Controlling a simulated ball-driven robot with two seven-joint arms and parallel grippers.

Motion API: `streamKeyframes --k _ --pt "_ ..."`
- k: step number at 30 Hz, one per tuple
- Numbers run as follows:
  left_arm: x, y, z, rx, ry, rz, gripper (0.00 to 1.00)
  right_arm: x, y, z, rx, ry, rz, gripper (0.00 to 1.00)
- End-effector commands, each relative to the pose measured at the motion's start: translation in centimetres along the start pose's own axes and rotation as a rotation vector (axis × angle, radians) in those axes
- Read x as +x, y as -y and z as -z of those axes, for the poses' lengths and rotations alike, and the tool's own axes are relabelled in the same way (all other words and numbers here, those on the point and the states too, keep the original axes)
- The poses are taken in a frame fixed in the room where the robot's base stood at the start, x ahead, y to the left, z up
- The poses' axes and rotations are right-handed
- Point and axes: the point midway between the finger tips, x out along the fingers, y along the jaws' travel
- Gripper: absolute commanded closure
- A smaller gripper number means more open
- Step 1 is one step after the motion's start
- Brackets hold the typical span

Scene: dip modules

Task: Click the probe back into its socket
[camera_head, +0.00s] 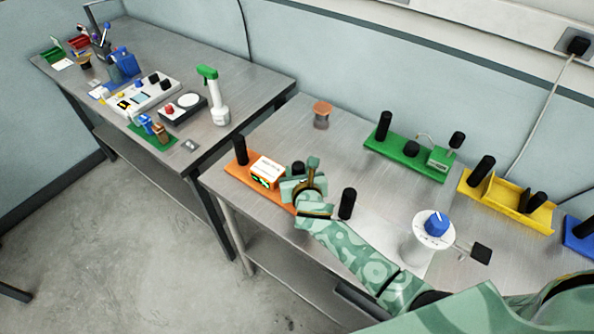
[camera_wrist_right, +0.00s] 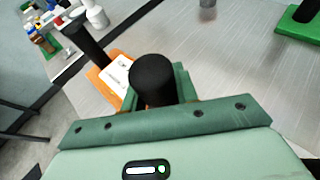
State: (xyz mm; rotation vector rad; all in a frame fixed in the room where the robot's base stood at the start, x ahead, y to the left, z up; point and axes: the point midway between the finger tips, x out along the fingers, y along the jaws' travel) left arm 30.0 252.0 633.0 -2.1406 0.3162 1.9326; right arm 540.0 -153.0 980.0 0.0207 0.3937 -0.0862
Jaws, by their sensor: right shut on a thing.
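My right gripper (camera_head: 308,187) is over the orange module (camera_head: 233,170) on the near table. It is shut on a black, round-topped handle (camera_wrist_right: 153,78), whose top also shows in the head view (camera_head: 298,167); I take this to be the probe. The gripper's jaws (camera_wrist_right: 182,88) hide the handle's lower part, and I cannot see a socket under it. A white box with a green display (camera_head: 266,170) sits on the orange module just left of the gripper. A black post (camera_head: 241,150) stands at the module's left end. My left gripper is not in view.
Another black post (camera_head: 347,203) stands close right of my gripper. A green module (camera_head: 408,158), a yellow module (camera_head: 505,205) and a white dial unit (camera_head: 428,240) stand to the right. A brown-topped piece (camera_head: 322,110) stands behind. The table between is clear.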

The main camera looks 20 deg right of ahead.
Motion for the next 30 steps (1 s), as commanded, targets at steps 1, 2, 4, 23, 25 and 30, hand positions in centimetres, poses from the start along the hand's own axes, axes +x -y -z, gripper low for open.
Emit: streamKeyframes --k 1,2,4,23,25,30 --pt "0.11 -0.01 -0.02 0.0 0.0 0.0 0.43 0.06 0.0 0.1 0.0 0.0 0.0 0.93" --pt "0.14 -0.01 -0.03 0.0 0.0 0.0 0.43 0.08 0.0 0.14 0.0 0.0 0.0 0.93" --pt "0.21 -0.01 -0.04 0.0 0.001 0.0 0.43 0.12 0.0 0.24 0.0 0.0 0.0 0.93" --pt "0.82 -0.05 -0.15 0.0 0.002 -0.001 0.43 0.44 0.0 1.01 -0.001 0.001 0.0 0.96" --pt "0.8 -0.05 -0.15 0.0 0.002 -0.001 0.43 0.43 0.01 1.02 -0.001 0.0 0.0 0.97" --pt "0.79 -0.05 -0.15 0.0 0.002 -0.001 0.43 0.42 0.01 1.0 0.0 0.0 0.0 0.51"
